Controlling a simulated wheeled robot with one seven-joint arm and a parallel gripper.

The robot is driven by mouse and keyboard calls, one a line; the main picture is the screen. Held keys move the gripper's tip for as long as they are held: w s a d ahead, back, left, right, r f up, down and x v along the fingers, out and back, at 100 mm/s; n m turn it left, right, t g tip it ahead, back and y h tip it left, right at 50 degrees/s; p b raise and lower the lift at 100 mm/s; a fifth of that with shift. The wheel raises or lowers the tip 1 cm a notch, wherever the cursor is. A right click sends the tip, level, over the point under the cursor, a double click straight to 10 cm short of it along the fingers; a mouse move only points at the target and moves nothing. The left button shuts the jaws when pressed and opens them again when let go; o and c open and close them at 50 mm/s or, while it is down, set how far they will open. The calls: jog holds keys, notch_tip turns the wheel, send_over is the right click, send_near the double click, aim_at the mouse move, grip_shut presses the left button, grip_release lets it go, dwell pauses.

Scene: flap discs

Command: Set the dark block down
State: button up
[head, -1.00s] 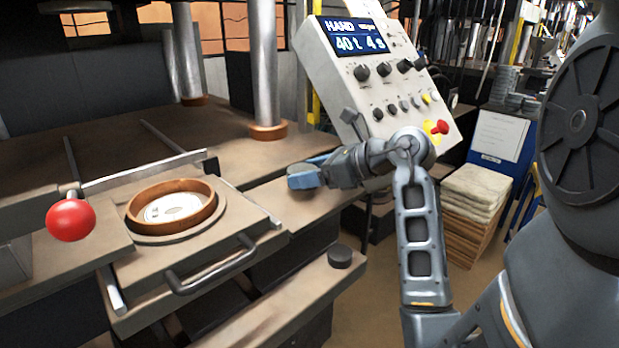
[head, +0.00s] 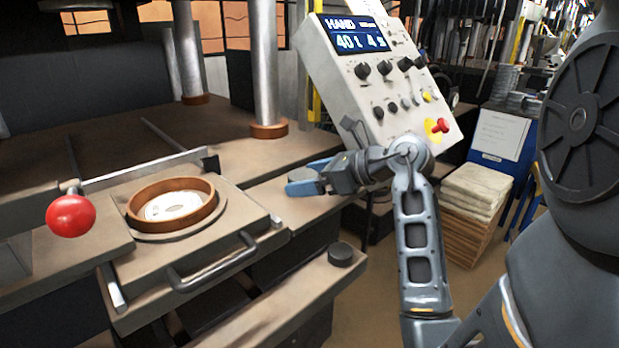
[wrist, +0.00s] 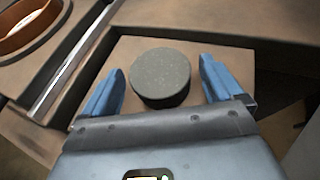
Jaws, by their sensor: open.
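A dark grey round block (wrist: 160,77) stands flat on the worn brown bench surface, between the two blue fingers of my gripper (wrist: 161,88). The fingers are spread, with a visible gap on each side of the block. In the head view the block (head: 302,174) shows near the bench's right end, partly framed by my gripper (head: 307,178). Nothing is held.
A brown ring (head: 172,204) with a pale disc inside sits on a plate with a bar handle (head: 212,265). A black puck (head: 340,254) lies on the lower rail. The control box (head: 375,85) stands close behind my gripper. A red ball knob (head: 71,216) is at left.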

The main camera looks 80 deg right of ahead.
jog(key=shift+r, duration=0.1)
jog(key=shift+s+r, duration=0.1)
jog(key=shift+s, duration=0.05)
jog(key=b+v, duration=0.1)
jog(key=v, duration=1)
jog(key=shift+s, duration=0.35)
jog(key=shift+a+r, duration=0.1)
jog(key=shift+a, duration=0.05)
